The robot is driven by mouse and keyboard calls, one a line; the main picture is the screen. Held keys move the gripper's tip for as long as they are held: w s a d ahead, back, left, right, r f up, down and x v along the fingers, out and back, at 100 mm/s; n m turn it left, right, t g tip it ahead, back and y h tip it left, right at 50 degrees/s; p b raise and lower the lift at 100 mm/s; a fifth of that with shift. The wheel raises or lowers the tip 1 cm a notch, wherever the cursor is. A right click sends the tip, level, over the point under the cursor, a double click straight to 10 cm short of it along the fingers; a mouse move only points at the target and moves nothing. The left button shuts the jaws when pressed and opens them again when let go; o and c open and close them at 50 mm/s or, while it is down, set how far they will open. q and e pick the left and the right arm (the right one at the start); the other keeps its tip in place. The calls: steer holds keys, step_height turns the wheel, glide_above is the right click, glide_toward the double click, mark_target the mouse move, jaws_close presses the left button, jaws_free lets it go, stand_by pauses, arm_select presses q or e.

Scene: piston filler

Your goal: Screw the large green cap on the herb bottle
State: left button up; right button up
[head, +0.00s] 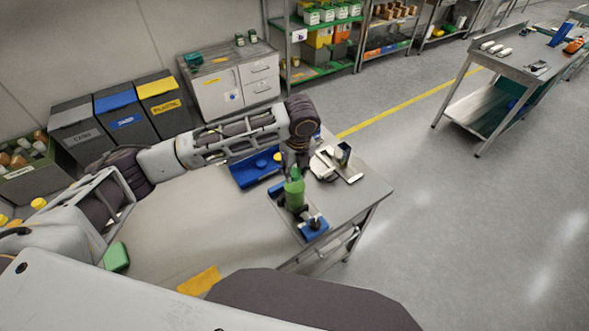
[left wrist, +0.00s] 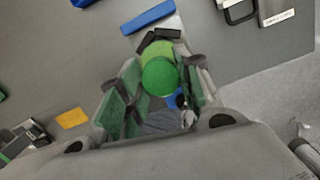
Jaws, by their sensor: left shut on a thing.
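The green herb bottle (head: 294,196) stands upright on the table near its right front corner, in the head view. My left gripper (head: 294,166) points down over the bottle's top. In the left wrist view, the round dark green cap (left wrist: 160,77) sits between the fingers of the left gripper (left wrist: 162,68), which is shut on it. The lighter green bottle (left wrist: 158,48) shows just beyond the cap. Whether the cap's thread is engaged on the neck is hidden. My right gripper is not in view.
A blue-topped fixture (head: 313,226) stands beside the bottle. A blue tray (head: 254,169) and a round white device (head: 323,164) are behind it. A green block (head: 116,257) and an orange sheet (head: 200,280) lie on the table. The table's middle is clear.

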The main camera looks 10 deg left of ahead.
arm_select(q)
steer(key=shift+m, duration=1.8)
steer(key=shift+m+h, duration=0.5)
steer(key=shift+m, duration=1.4)
steer(key=shift+m, duration=0.3)
steer(key=shift+m+t+h, duration=0.3)
steer(key=shift+m, duration=3.1)
